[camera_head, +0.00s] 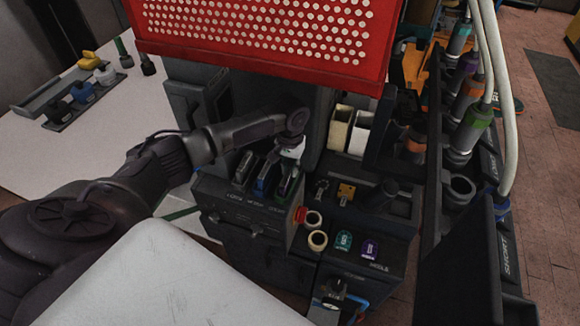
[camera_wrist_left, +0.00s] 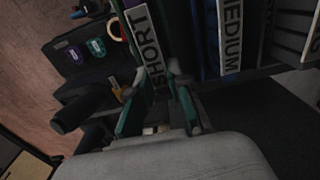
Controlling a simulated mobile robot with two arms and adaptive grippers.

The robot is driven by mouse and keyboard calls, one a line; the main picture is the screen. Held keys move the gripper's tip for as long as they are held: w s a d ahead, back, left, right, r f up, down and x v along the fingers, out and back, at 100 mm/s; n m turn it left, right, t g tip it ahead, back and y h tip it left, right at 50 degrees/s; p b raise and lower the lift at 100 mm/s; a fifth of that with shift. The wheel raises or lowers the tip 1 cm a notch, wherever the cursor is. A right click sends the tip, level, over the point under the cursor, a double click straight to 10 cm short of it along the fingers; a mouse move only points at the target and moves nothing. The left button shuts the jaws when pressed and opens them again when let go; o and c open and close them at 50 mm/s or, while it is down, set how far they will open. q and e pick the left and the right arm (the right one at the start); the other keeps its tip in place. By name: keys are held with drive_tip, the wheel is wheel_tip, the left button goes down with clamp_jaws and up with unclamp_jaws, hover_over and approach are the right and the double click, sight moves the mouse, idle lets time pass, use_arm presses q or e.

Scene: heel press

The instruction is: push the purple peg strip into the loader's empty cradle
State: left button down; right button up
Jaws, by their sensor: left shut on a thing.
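The loader (camera_head: 245,213) is the dark block at the middle of the head view, with side-by-side slots above a row of white size words. In the left wrist view its plates read SHORT (camera_wrist_left: 144,45) and MEDIUM (camera_wrist_left: 231,35). A blue-edged piece (camera_head: 264,178) and a green-edged piece (camera_head: 286,183) show in the slots. I cannot make out a purple peg strip for certain. My left gripper (camera_wrist_left: 160,85) is at the SHORT plate, its green-faced fingers either side. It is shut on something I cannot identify. In the head view my arm hides most of it. My right gripper is not in view.
A red perforated panel (camera_head: 265,28) overhangs the loader. A dark panel to its right carries teal (camera_head: 343,241) and purple (camera_head: 370,248) markers and rings (camera_head: 317,240). A tall rack (camera_head: 437,150) with coloured tools stands farther right. A white table (camera_head: 105,150) is at left.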

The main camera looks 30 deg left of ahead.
use_arm(q)
drive_tip(key=shift+f+p, duration=0.2)
drive_tip(key=shift+p, duration=0.85)
idle(2.5)
drive_tip(key=shift+s+d+f+p, duration=0.1)
drive_tip(key=shift+s+f+p, duration=0.1)
drive_tip(key=shift+p, duration=0.1)
idle(1.1)
drive_tip(key=c, duration=1)
unclamp_jaws()
drive_tip(key=shift+w, duration=0.1)
drive_tip(key=o, duration=0.5)
drive_tip(key=shift+w+r, duration=0.1)
drive_tip(key=shift+r, duration=0.1)
